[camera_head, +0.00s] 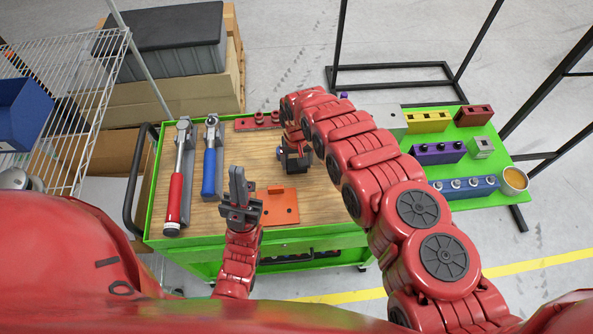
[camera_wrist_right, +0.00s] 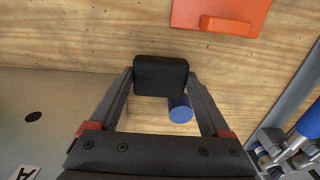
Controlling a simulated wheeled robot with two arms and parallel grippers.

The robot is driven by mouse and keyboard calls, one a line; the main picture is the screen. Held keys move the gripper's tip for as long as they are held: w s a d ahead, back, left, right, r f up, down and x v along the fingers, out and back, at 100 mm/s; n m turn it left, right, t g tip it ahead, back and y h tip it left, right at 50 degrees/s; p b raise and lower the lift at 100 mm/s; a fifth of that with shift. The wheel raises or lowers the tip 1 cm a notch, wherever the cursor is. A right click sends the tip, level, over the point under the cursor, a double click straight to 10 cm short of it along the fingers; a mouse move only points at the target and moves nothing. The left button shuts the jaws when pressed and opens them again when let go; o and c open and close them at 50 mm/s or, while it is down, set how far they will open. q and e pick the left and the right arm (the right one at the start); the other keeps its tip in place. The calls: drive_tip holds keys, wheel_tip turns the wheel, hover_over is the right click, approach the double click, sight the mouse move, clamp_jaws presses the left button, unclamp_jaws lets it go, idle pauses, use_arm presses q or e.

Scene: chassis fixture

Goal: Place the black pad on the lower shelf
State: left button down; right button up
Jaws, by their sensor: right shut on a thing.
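In the right wrist view the black pad (camera_wrist_right: 160,75) is between the two fingertips of my right gripper (camera_wrist_right: 160,88), which is shut on it. A blue cylinder (camera_wrist_right: 180,110) shows beside the pad's near edge; whether it touches the pad is unclear. In the head view my right gripper (camera_head: 294,158) is over the middle of the wooden cart top (camera_head: 260,150), and the pad is hard to make out there. My left gripper (camera_head: 240,190) points away from me over the front of the cart, its fingers close together and empty. I cannot make out a lower shelf clearly.
An orange plate (camera_head: 281,206) lies between the grippers. Red (camera_head: 175,190) and blue (camera_head: 210,170) handled wrenches lie at left. A red bracket (camera_head: 257,121) is at the back. A green board (camera_head: 490,145) with coloured blocks and an orange-filled cup (camera_head: 514,181) is at right.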

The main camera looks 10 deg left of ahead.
sight(296, 165)
drive_tip(key=shift+s+f+b, duration=0.1)
drive_tip(key=shift+f+b, duration=0.6)
drive_tip(key=shift+f, duration=1)
drive_tip(key=o, duration=1.2)
drive_tip(key=shift+r, duration=0.1)
